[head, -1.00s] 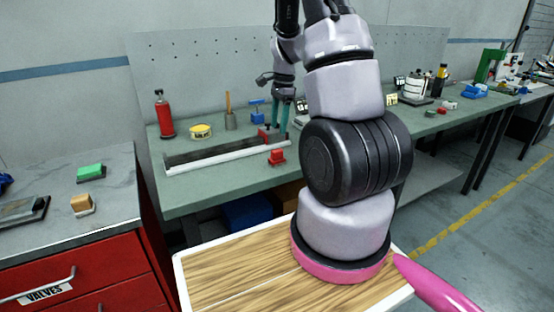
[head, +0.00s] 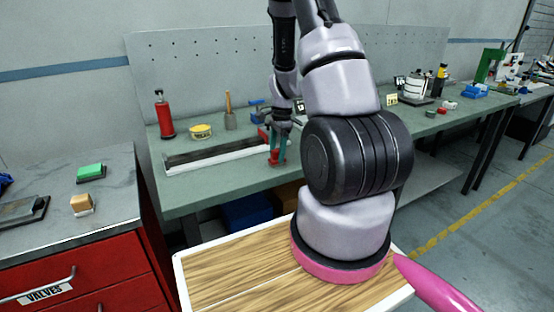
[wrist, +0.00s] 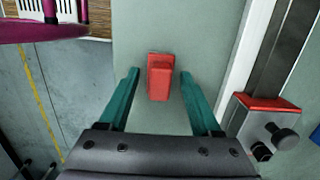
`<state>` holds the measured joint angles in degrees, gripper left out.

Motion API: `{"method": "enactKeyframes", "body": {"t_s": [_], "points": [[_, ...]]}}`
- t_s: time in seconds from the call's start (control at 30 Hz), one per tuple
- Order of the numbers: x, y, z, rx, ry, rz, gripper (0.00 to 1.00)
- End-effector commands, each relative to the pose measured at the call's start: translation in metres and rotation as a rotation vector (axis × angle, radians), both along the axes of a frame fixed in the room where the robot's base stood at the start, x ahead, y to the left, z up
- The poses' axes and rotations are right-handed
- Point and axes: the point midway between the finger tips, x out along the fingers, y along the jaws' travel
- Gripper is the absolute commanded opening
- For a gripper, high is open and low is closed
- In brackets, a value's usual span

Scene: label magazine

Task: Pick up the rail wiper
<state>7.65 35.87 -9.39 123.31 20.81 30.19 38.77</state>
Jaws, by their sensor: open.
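The rail wiper, taken to be the small red block (wrist: 160,80), stands on the green bench in front of the rail. In the wrist view it sits between the teal fingertips, with a gap on each side. My gripper (wrist: 159,75) is open and points down at it.
The long rail (head: 215,157) lies close beside my gripper, with a red-topped end piece with a dark knob (wrist: 268,103). A red bottle (head: 165,118), a yellow tin (head: 201,131) and a brush holder (head: 230,119) stand behind. Bench in front is clear.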

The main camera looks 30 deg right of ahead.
Motion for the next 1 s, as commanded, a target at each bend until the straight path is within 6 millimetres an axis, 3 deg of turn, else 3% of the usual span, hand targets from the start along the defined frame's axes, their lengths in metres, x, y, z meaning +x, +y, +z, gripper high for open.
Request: {"method": "enactKeyframes", "body": {"t_s": [0.07,0.23,0.57,1.0], "points": [[0.000,0.000,0.000,0.000,0.000,0.000,0.65],[0.000,0.000,0.000,0.000,0.000,0.000,0.00],[0.001,0.000,0.005,-0.001,-0.002,0.001,0.00],[0.001,0.000,0.084,-0.001,-0.003,0.002,0.00]]}}
